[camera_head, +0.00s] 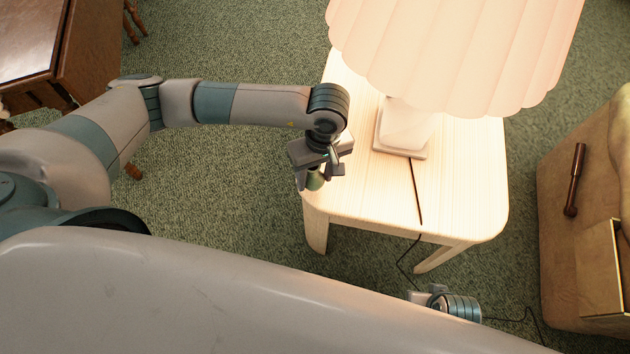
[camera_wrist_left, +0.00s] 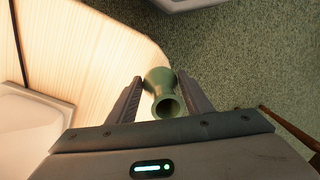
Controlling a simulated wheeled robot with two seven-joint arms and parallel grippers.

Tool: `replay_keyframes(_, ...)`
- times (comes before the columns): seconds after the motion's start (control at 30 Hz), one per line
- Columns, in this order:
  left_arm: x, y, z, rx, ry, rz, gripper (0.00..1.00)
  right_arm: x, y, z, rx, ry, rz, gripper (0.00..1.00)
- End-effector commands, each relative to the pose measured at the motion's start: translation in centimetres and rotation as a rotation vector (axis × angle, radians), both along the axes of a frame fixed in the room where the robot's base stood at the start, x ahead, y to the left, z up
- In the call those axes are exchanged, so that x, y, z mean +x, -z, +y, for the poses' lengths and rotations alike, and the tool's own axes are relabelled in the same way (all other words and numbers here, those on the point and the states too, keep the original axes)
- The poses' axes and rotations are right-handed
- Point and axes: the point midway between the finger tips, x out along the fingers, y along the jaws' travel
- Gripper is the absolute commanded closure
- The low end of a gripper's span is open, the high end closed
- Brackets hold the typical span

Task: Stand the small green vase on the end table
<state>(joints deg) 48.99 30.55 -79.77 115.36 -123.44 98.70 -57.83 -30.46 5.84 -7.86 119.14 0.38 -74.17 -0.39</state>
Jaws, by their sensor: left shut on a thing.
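The small green vase (camera_head: 315,181) is in my left gripper (camera_head: 319,170), at the near-left corner of the pale wooden end table (camera_head: 462,192). In the left wrist view the vase (camera_wrist_left: 161,88) sits between the two fingers of my left gripper (camera_wrist_left: 162,95), its open mouth towards the camera. Below it the table's edge (camera_wrist_left: 110,40) and the carpet meet; the vase's base is hidden, and I cannot tell its height above the tabletop. Part of my right gripper (camera_head: 424,297) shows at the bottom, beyond my body; its fingers are not clear.
A lamp with a pink pleated shade (camera_head: 455,50) and white base (camera_head: 402,130) stands at the back of the end table. Its dark cord (camera_head: 416,190) crosses the tabletop. The front of the tabletop is otherwise bare. A tan sofa (camera_head: 570,230) is at right, a dark wooden table (camera_head: 75,60) at upper left.

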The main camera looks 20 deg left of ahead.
Motion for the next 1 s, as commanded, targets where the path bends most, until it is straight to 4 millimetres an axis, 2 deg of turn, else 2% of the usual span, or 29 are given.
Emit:
replay_keyframes(0.17, 0.0, 0.3, 0.0, 0.001, 0.0, 0.001, 0.79, 0.0, 0.0, 0.0, 0.0, 0.0, -0.001, 0.69)
replay_keyframes(0.5, -0.1, 3.6, 0.0, 0.0, 0.0, 0.001, 0.79, 0.1, 0.1, 0.1, 0.002, 0.0, -0.008, 0.69)
replay_keyframes(1.0, 0.0, 3.9, 0.0, 0.0, 0.0, 0.0, 0.79, -0.1, 0.2, 0.1, 0.0, -0.001, 0.004, 0.69)
